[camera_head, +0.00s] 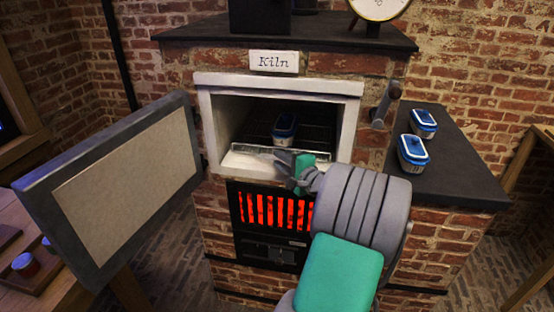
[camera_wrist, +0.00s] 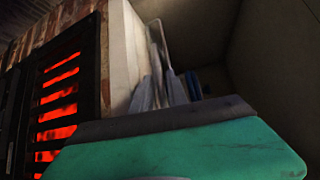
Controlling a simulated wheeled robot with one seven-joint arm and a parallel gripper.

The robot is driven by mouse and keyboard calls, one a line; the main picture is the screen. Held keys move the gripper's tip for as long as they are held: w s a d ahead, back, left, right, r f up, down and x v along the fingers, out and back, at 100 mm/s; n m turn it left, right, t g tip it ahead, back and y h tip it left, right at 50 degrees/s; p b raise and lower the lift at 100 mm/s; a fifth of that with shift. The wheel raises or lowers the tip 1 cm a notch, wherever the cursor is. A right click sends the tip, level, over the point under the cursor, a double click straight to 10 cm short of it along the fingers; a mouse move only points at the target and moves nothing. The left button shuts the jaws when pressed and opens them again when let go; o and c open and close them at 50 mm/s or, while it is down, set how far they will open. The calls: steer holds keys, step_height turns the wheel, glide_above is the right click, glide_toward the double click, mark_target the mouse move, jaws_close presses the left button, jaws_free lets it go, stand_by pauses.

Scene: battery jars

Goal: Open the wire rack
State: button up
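The wire rack (camera_head: 248,150) lies in the kiln's open chamber, its pale front plate along the mouth. A blue-lidded jar (camera_head: 284,126) stands upright on it. My gripper (camera_head: 290,163) is at the right part of the rack's front plate. In the wrist view my gripper's grey fingers (camera_wrist: 163,88) are close together, with the rack's pale plate (camera_wrist: 158,42) edge-on between them. They look shut on it. My wrist hides part of the rack's front right, and the exact contact is dim.
The kiln door (camera_head: 122,185) stands wide open at the left. The glowing red grate (camera_head: 272,208) is below the chamber. Two blue-lidded jars (camera_head: 412,153) stand on the dark side counter (camera_head: 450,185). A wooden table (camera_head: 60,290) is at the lower left.

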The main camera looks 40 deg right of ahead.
steer(key=shift+w+d+f, duration=0.1)
steer(key=shift+w+f, duration=0.05)
steer(key=shift+w, duration=0.95)
jaws_close()
stand_by(0.6)
